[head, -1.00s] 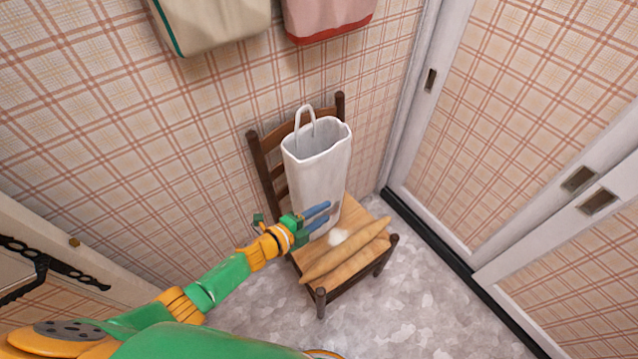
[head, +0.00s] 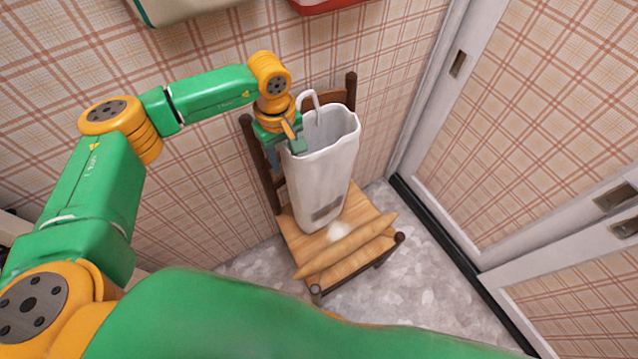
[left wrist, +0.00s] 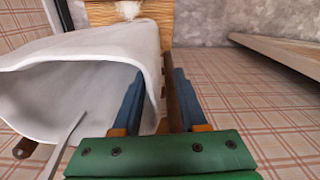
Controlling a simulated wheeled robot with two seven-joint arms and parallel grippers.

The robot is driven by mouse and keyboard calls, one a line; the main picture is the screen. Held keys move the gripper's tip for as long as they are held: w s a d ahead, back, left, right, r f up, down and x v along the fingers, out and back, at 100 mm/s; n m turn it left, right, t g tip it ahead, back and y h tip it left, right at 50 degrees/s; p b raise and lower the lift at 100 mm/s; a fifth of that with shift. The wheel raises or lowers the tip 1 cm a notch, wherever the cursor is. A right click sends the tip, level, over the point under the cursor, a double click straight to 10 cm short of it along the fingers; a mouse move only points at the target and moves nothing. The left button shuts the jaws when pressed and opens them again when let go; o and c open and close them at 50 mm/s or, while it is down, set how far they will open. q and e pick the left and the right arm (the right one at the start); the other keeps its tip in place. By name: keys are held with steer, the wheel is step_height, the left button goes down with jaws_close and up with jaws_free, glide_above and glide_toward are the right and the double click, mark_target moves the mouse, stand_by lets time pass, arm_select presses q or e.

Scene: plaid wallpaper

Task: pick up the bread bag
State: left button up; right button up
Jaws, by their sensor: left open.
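The bread bag (head: 318,180) is a tall white open-topped bag with a loop handle. It stands on the wooden chair (head: 297,243), near its backrest. My left gripper (head: 284,154) is at the bag's left upper rim, open, fingers pointing down. In the left wrist view my gripper (left wrist: 155,95) has two blue fingers apart. The bag (left wrist: 105,45) fills the left side there, its opening facing the camera. Its wall seems to lie between the fingers, with a dark chair post behind. Whether the fingers touch the bag is unclear. My right gripper is out of view.
A long brown loaf (head: 346,246) lies on the seat in front of the bag, with a small white tuft (head: 338,231) beside it. Plaid wall stands behind the chair, and a white-framed sliding door (head: 455,160) to the right.

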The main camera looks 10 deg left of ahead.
mark_target(292, 185)
arm_select(q)
steer(key=shift+w+d+f, duration=0.1)
steer(key=shift+d+f, duration=0.1)
steer(key=shift+f, duration=0.8)
steer(key=shift+d+f, duration=0.15)
steer(key=shift+f, duration=0.8)
jaws_close()
steer(key=shift+a, duration=0.1)
